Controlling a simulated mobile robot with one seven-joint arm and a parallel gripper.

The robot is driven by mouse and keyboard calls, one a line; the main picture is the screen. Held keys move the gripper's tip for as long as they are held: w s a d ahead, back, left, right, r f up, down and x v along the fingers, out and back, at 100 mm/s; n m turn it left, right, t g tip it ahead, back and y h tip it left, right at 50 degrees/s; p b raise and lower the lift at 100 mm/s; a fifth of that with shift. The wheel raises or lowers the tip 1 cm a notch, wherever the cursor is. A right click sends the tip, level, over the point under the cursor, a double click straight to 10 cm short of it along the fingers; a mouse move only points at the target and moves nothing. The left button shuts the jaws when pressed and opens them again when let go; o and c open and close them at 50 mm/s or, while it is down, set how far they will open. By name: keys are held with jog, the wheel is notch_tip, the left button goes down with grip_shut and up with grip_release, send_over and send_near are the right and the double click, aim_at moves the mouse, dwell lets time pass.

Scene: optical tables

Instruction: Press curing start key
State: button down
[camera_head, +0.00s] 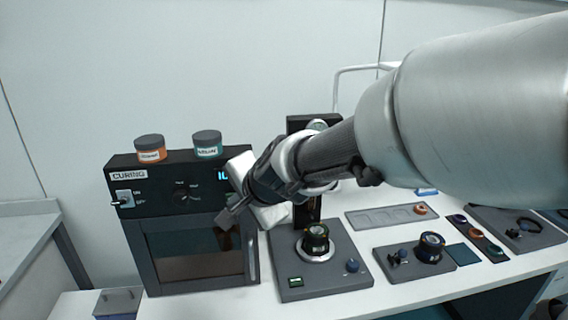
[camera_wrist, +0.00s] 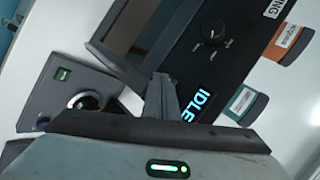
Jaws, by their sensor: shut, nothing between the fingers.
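The curing oven (camera_head: 139,215) is a dark box with a "CURING" label, an on/off toggle switch (camera_head: 124,199), a dial (camera_head: 185,190) and a glowing display (camera_head: 222,175). In the wrist view its panel (camera_wrist: 232,60) is rotated and the display (camera_wrist: 197,104) reads "IDLE". My gripper (camera_head: 224,217) is shut and empty, in front of the oven's right side. In the wrist view the shut fingers (camera_wrist: 164,88) point at the oven front beside the display. I cannot make out a start key; my gripper covers part of the panel's right end. Contact cannot be told.
An orange-labelled jar (camera_head: 150,150) and a teal-labelled jar (camera_head: 207,146) stand on the oven. To the right, a grey instrument base (camera_head: 335,277) with a round part stands close by. A shallow tray (camera_head: 385,216) and other fixtures fill the white table further right.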

jog(key=shift+w, duration=0.2)
jog(key=shift+s, duration=0.1)
dwell(0.4)
jog(key=shift+s+d, duration=0.15)
jog(key=shift+s, duration=0.55)
jog(key=shift+s, duration=0.1)
jog(key=s, duration=0.2)
jog(key=s+d+b, duration=0.1)
jog(key=s, duration=0.1)
jog(key=shift+s+d, duration=0.1)
jog(key=shift+s, duration=0.25)
jog(key=s+d+r+n+h+p, duration=0.2)
jog(key=s+d+r+p, duration=0.1)
jog(key=d, duration=0.5)
jog(key=s+d+r+n+g+h+p, duration=0.1)
jog(key=s+d+r+n+h+p, duration=0.1)
jog(key=s+d, duration=0.4)
jog(key=s+d+r+n+g+h+p, duration=0.1)
jog(key=s+d+r+n+p, duration=0.2)
jog(key=d, duration=0.8)
jog(key=shift+s+d+r+n+h+p, duration=0.2)
jog(key=shift+s+r+n+h+p, duration=0.35)
jog(key=shift+s, duration=0.6)
